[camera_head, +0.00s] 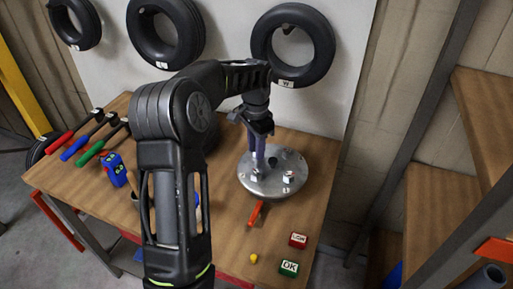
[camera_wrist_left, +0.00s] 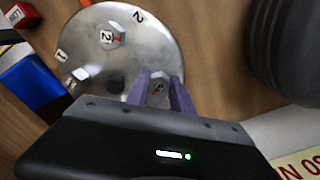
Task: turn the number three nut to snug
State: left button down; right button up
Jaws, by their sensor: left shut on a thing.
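A round grey metal plate (camera_head: 254,185) lies on the wooden bench, and its face fills the upper middle of the left wrist view (camera_wrist_left: 150,50). It carries several hex nuts with number tags. In the head view my left gripper (camera_head: 258,156) points down at the plate, shut on that nut. A nut tagged 2 (camera_wrist_left: 110,35) stands apart from it. My right gripper is not in view.
An orange pointer (camera_head: 256,213) lies at the plate's near edge. A red block (camera_head: 298,240), a green OK block (camera_head: 289,268) and a small yellow piece (camera_head: 253,258) sit nearer. A blue box (camera_head: 118,170) and several handled tools are at left. Tyres hang behind; shelves stand right.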

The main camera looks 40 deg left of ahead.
pick_arm(q)
jog(key=shift+m, duration=0.6)
jog(key=c, duration=1.1)
grip_release()
notch_tip(320, 180, up, 8)
jog(key=shift+f+b, duration=0.1)
jog(key=shift+b, duration=0.45)
